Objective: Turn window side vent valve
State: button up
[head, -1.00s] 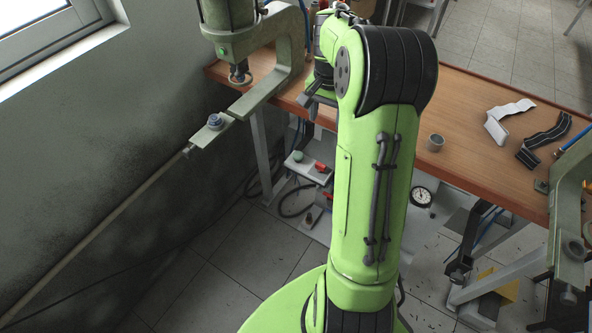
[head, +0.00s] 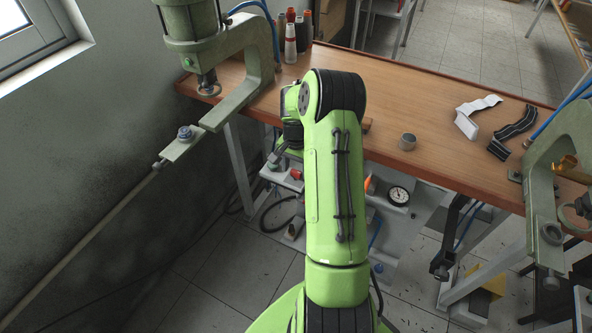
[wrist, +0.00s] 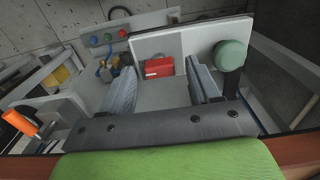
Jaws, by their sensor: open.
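Under the bench on the window side, a light panel carries a round green knob (wrist: 231,55) and a red block (wrist: 159,67). The red block also shows in the head view (head: 296,174). I cannot tell which of these parts is the vent valve. My gripper (wrist: 165,88) is open and empty. Its two grey fingers frame the red block in the wrist view, with the green knob beyond the right finger. No contact shows. In the head view my gripper (head: 274,157) is at the bench's front edge, partly hidden by my arm.
The wooden bench (head: 440,150) stands above the panel. A green press (head: 240,85) stands at the left, another (head: 555,185) at the right. A gauge (head: 398,195) and an orange handle (head: 370,185) sit under the bench. A bench leg (head: 240,168) and hoses are close by.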

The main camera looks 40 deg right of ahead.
jog(key=shift+f, duration=0.35)
jog(key=shift+c, duration=0.3)
jog(key=c, duration=1)
